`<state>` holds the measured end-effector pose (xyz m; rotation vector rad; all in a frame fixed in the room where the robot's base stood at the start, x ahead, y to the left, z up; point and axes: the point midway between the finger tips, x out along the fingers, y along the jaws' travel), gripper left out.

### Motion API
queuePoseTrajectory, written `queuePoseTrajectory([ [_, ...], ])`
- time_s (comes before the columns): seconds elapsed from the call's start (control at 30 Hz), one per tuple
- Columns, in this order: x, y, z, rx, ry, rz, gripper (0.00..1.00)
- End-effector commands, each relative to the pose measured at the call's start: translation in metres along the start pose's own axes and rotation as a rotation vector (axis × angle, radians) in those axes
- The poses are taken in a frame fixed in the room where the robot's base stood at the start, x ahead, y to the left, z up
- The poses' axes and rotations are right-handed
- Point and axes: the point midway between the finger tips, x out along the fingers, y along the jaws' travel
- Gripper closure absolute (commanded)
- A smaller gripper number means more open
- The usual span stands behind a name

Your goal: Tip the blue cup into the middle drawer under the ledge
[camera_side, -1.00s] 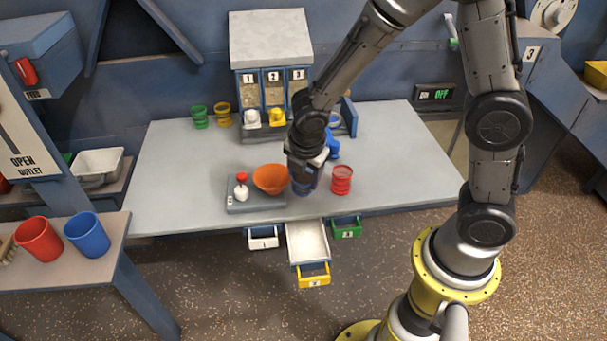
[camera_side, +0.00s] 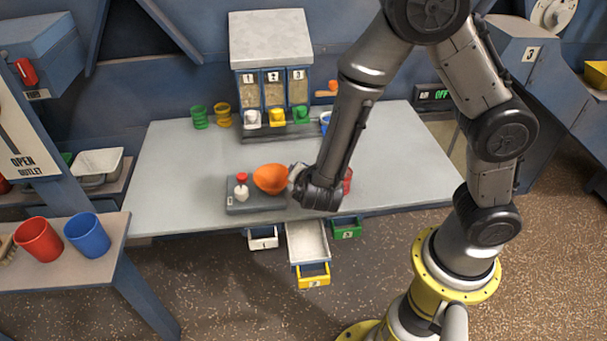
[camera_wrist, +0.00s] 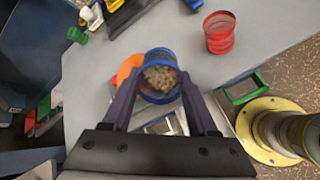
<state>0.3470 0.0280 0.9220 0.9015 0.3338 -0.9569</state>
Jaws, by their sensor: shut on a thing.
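My gripper (camera_side: 297,183) is shut on the blue cup (camera_wrist: 147,92), low over the front of the ledge. In the wrist view the cup sits between my two fingers, and pale brown grains (camera_wrist: 160,78) show inside it. In the side view my gripper hides the cup, so its tilt is hard to tell. The middle drawer (camera_side: 307,239) is pulled out under the ledge, just in front of and below my gripper. It has a yellow front, and its visible floor looks empty.
An orange bowl (camera_side: 269,179) stands on a grey scale (camera_side: 258,203) just left of my gripper. A red cup (camera_wrist: 219,38) stands close on the right. A white drawer (camera_side: 263,239) and a green drawer (camera_side: 346,228) flank the middle one.

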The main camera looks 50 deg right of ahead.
Motion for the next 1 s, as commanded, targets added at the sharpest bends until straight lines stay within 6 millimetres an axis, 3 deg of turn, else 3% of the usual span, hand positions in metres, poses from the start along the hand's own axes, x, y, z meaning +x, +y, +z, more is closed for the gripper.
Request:
queuePoseTrajectory([
  [1.0, -0.008, -0.018, -0.021, 0.001, -0.767, 0.653, 1.0],
])
